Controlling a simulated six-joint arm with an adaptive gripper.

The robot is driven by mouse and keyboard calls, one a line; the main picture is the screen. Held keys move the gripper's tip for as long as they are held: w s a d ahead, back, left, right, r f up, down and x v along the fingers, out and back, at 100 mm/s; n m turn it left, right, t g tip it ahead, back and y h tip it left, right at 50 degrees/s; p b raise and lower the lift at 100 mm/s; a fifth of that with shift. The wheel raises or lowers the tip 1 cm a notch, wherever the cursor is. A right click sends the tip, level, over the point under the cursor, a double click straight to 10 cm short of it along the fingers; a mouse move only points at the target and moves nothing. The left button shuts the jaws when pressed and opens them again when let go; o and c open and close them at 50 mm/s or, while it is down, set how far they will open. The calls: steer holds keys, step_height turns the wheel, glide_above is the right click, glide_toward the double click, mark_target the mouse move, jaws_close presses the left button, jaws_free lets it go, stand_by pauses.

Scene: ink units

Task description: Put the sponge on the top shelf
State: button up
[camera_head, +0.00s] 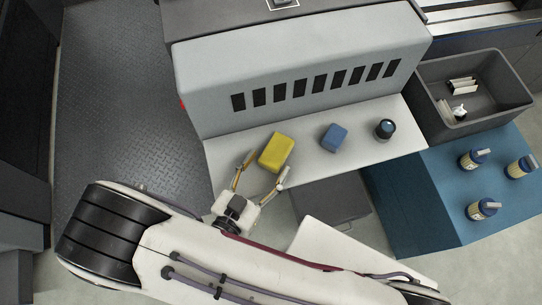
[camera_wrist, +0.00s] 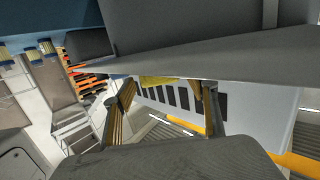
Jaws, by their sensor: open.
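The yellow block (camera_head: 276,152), which looks like the sponge, lies on the pale ledge (camera_head: 360,167) below the slotted grey machine. My gripper (camera_head: 267,164) is open at the ledge's front edge, with its two fingers spread around the near end of the block. Whether they touch it cannot be told. In the wrist view a strip of the yellow block (camera_wrist: 158,82) shows between the open fingers (camera_wrist: 168,88); a grey surface hides the rest. I cannot tell which surface is the top shelf.
A blue block (camera_head: 334,137) and a dark round item (camera_head: 385,129) stand on the ledge to the right. A grey bin (camera_head: 428,112) holds small items. Several bottles (camera_head: 482,209) stand on the blue surface (camera_head: 425,215). The slotted machine (camera_head: 300,55) rises behind the ledge.

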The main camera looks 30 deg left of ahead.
steer(key=shift+s+r, duration=0.15)
steer(key=shift+s, duration=0.9)
steer(key=shift+s+r, duration=0.2)
steer(key=shift+s, duration=0.9)
steer(key=shift+s+r, duration=0.15)
steer(key=shift+s, duration=0.9)
steer(key=shift+a, duration=0.1)
